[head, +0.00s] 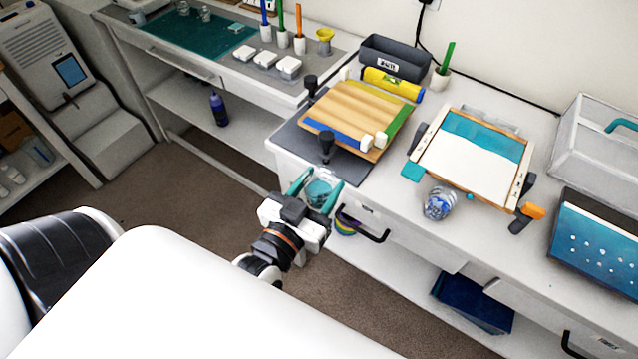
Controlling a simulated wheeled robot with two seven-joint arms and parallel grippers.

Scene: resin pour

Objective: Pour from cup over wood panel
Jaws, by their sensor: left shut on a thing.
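My left gripper (317,187) has its teal fingers shut on a clear cup (320,193) with teal liquid inside. The cup is held in front of the counter's front edge, below and left of the wood panel. The wood panel (362,108) is light brown, with blue tape along its front edge and green tape along its right edge. It lies raised above a dark grey mat, and no resin shows on it. My right gripper is not in view.
A second panel (470,160), teal and white in a wooden frame, lies to the right. A clear cup (438,203) with blue contents stands before it. Black clamps (327,146) stand by the wood panel. A yellow roll (392,84) and dark bin (395,58) are behind. Drawer handles jut out below.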

